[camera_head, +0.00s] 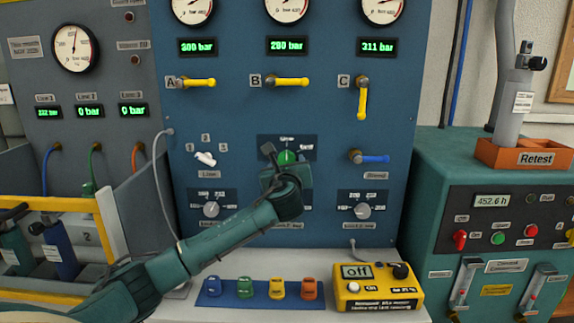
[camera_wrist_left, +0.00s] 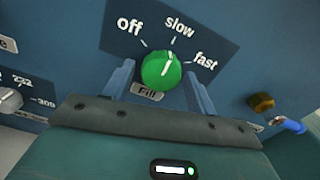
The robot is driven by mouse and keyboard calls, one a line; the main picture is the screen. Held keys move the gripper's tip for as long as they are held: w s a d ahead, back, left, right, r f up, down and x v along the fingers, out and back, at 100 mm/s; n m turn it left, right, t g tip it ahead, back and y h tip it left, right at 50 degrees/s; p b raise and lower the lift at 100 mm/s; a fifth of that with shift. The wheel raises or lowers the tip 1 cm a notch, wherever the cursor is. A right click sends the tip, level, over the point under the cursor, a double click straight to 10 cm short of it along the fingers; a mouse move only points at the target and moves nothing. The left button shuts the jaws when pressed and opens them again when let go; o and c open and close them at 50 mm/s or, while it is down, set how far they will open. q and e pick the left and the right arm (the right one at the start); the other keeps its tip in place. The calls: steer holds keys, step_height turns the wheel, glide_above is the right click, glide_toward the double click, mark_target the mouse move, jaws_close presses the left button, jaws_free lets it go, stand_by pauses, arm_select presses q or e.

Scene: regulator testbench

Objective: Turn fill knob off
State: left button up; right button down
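The green fill knob (camera_head: 288,157) is on the blue panel's dark label plate. In the left wrist view the knob (camera_wrist_left: 158,72) has "off", "slow" and "fast" around it, and its white mark points toward "slow". My left gripper (camera_head: 286,160) is at the knob. In the wrist view its fingers (camera_wrist_left: 160,86) are apart, one on each side of the knob, with a gap visible on both sides. The gripper hides part of the panel below the knob in the head view. My right gripper is not in view.
A blue-handled valve (camera_head: 373,158) is right of the knob, and a white selector (camera_head: 205,159) is left. Two smaller regulator knobs (camera_head: 211,208) (camera_head: 363,211) sit lower. A yellow meter (camera_head: 377,288) reading "off" and coloured tags (camera_head: 262,289) are on the ledge below.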

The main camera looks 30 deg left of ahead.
arm_select(q)
steer(key=c, duration=0.8)
steer(key=shift+o, duration=0.2)
steer(key=shift+d+r+n+p, duration=0.1)
steer(key=shift+n+p, duration=0.2)
steer(key=shift+n, duration=2.65)
steer(key=shift+d+n+p, duration=0.1)
steer(key=shift+n+p, duration=0.2)
steer(key=shift+n, duration=2.65)
steer(key=o, duration=1)
